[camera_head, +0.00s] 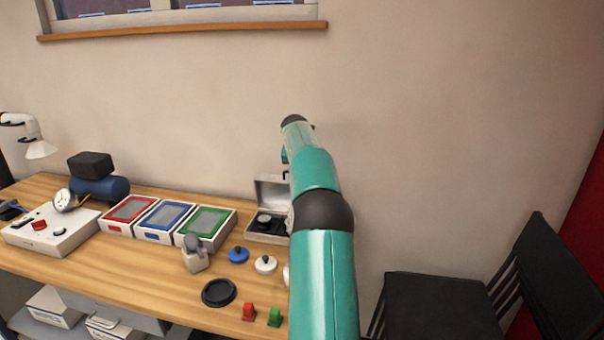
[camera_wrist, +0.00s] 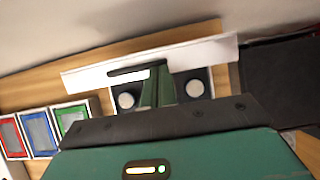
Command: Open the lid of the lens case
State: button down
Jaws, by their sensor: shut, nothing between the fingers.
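The lens case (camera_head: 266,238) is a grey box at the back right of the wooden table, partly hidden by my arm. Its lid (camera_head: 272,188) stands raised at the back, and the dark inside with a round lens shows. In the wrist view the lid (camera_wrist: 205,52) is a pale panel beyond the dark insert, where two round pale-topped lenses (camera_wrist: 127,100) (camera_wrist: 195,88) sit. My gripper (camera_wrist: 157,90) shows there as two green fingers, closed together and empty, in front of the lid between the lenses. A dark handle (camera_wrist: 128,71) shows beside them. Contact with the lid cannot be told.
Red, blue and green framed trays (camera_head: 207,222) stand left of the case. A blue knobbed piece (camera_head: 238,254), a white one (camera_head: 265,264), a black disc (camera_head: 219,292) and a grey holder (camera_head: 195,255) lie in front. A black chair (camera_head: 435,300) stands right of the table.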

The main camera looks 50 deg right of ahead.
jog(key=shift+w+d+f, duration=0.1)
jog(key=shift+d, duration=0.15)
dwell(0.6)
jog(key=v, duration=1.4)
jog(key=shift+d, duration=0.25)
jog(key=shift+w, duration=0.1)
